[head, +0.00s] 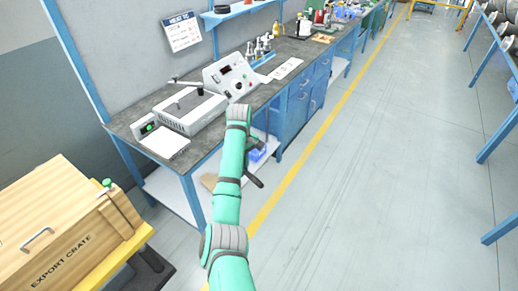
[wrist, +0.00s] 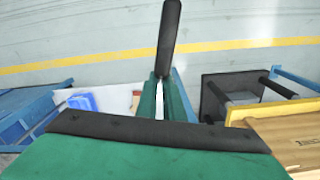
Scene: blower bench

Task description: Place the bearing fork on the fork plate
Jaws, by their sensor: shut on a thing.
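My gripper (wrist: 165,100) shows in the wrist view with its green fingers closed around a dark, rod-like part. I take this for the bearing fork (wrist: 170,40); its black end sticks out past the fingertips. In the head view the arm hides most of the gripper, and a dark end (head: 254,181) shows just right of the arm, in front of the bench edge. The fork's prongs are not clearly visible. I cannot tell for sure which surface is the fork plate; a white flat plate (head: 165,143) lies at the bench's near left corner.
The blue-framed bench (head: 136,118) carries a grey flat-topped device (head: 190,110) and a control box (head: 235,75). A blue bin (wrist: 82,102) sits on its lower shelf. A wooden export crate (head: 60,225) stands at lower left. The floor (head: 400,150) to the right is clear.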

